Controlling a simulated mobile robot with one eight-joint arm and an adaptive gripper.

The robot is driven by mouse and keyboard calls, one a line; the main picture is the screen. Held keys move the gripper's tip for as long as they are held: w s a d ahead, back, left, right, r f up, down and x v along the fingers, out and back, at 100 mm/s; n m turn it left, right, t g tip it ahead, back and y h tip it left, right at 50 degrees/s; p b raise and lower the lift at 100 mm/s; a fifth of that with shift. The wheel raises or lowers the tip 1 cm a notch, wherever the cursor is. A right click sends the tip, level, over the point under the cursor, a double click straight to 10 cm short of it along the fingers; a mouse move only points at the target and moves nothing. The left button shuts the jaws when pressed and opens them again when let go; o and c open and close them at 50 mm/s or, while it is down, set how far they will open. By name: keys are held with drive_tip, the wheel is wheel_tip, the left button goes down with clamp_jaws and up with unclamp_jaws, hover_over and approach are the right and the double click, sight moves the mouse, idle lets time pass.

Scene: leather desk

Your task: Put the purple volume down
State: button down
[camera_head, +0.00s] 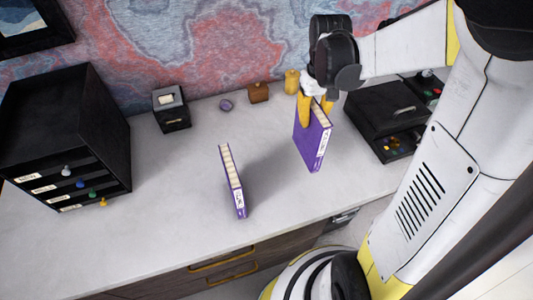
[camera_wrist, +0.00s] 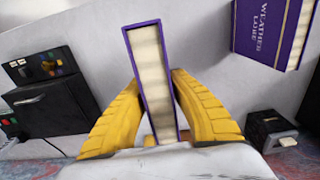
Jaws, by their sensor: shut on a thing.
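My gripper (camera_head: 315,108) is shut on a purple volume (camera_head: 313,148), its yellow fingers on either side of the book. The held volume is upright over the right part of the desk; I cannot tell whether its lower edge touches the desktop. In the wrist view my gripper (camera_wrist: 155,88) pinches the same volume (camera_wrist: 152,62), its cream page edge facing the camera. A second purple volume (camera_head: 238,190) stands on the desk to the left, apart from the held one. It also shows in the wrist view (camera_wrist: 262,30), with "Weather Lore" on its cover.
A black drawer unit (camera_head: 100,130) stands at the left, and a black box (camera_head: 375,115) at the right. A small dark box (camera_head: 171,108), a purple item (camera_head: 226,105), a brown block (camera_head: 258,92) and a yellow item (camera_head: 292,82) line the back. Desktop (camera_head: 170,200) around the second volume is clear.

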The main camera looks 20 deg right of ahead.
drive_tip(key=w+a+f+b, duration=0.2)
drive_tip(key=a+f+b, duration=0.3)
drive_tip(key=a+f, duration=0.5)
drive_tip(key=shift+w+a+f, duration=0.15)
drive_tip(key=shift+a+f, duration=0.2)
drive_tip(key=shift+a, duration=0.1)
drive_tip(key=shift+f, duration=0.1)
drive_tip(key=c, duration=1.3)
unclamp_jaws()
